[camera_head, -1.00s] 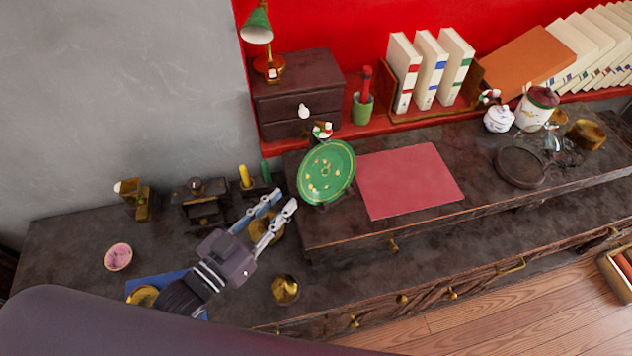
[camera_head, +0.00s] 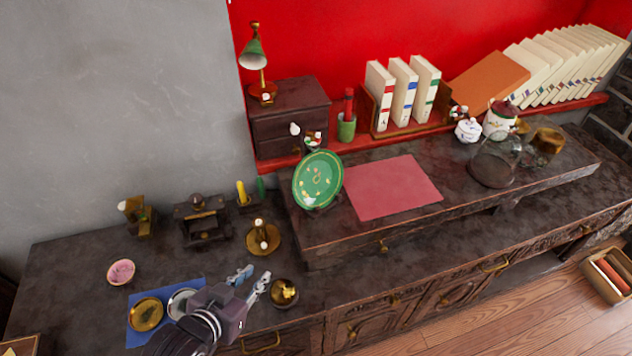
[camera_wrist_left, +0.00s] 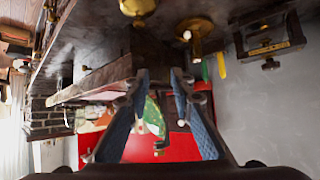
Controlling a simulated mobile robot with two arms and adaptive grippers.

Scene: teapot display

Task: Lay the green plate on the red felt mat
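The green plate (camera_head: 318,180), with a gold pattern, stands steeply tilted at the left end of the raised dark shelf. How it is supported underneath is hidden. The red felt mat (camera_head: 392,187) lies flat and bare on the shelf, just right of the plate. My left gripper (camera_head: 252,280) is open and empty, low over the lower surface in front of the shelf, well apart from the plate. In the left wrist view the fingers (camera_wrist_left: 160,76) stand apart, with part of the green plate (camera_wrist_left: 153,114) beyond them. My right gripper is not in view.
A brass candlestick (camera_head: 263,238) and a brass pot (camera_head: 284,292) stand near my left gripper. A blue mat (camera_head: 136,337) holds round dishes. Behind the plate are a green pen cup (camera_head: 346,128) and small chest (camera_head: 290,112). A glass dome (camera_head: 492,163) stands right of the mat.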

